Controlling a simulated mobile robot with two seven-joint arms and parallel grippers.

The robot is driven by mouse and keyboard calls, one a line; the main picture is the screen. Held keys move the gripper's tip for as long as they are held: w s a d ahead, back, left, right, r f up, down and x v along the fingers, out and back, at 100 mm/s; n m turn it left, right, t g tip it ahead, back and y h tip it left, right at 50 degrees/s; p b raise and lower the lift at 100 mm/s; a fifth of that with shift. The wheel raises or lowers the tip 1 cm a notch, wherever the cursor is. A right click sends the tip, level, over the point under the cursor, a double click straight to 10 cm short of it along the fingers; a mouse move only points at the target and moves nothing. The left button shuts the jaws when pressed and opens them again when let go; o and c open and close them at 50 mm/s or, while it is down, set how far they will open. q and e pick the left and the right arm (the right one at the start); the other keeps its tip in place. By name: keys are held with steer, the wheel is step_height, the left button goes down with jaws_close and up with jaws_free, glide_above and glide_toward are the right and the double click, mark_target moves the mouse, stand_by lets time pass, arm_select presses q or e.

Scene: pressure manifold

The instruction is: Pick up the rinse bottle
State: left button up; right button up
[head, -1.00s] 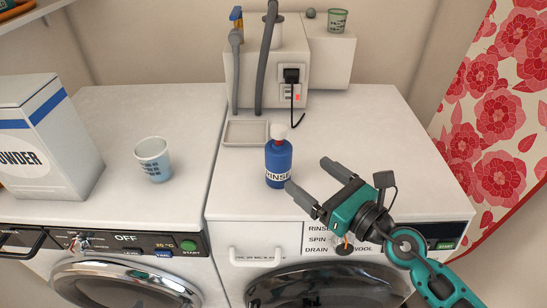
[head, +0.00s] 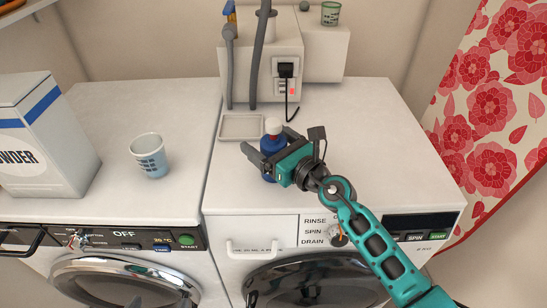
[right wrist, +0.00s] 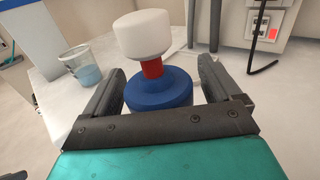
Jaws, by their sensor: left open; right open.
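The rinse bottle (head: 265,164) is dark blue with a white cap and a red neck. It stands upright on the right-hand machine top, and my gripper hides most of its body and label. My right gripper (head: 265,140) is open, with one finger on each side of the bottle. In the right wrist view the bottle (right wrist: 160,90) sits between the two open fingers (right wrist: 160,76), with its white cap above them. I cannot tell whether either finger touches it.
A shallow tray (head: 222,128) lies just behind and left of the bottle. A grey box with hoses and a plug (head: 286,68) stands at the back. A cup (head: 149,155) and a powder box (head: 45,140) stand on the left machine. The top right of the bottle is clear.

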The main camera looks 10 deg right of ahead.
steer(key=shift+c, duration=0.4)
steer(key=c, duration=1.1)
steer(key=shift+r, duration=0.2)
steer(key=shift+r+p, duration=1.3)
steer(key=shift+r, duration=0.3)
step_height(320, 180, up, 16)
steer(key=shift+r, duration=0.15)
